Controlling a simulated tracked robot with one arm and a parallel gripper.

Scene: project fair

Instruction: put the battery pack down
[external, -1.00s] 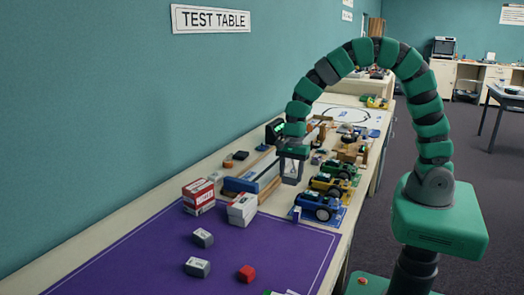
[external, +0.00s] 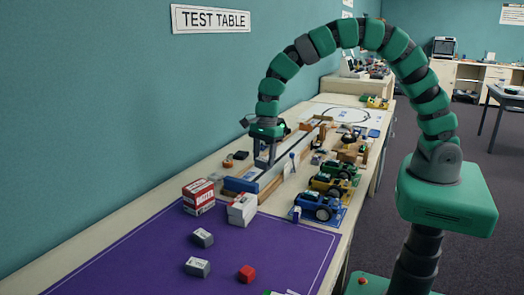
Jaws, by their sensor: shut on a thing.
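I cannot tell whether the pack touches the surface below. My arm arches high from the right over the toy cars.
A purple mat (external: 150,262) covers the near table. Blue (external: 319,207), yellow (external: 331,186) and green (external: 341,168) cars line the right edge.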

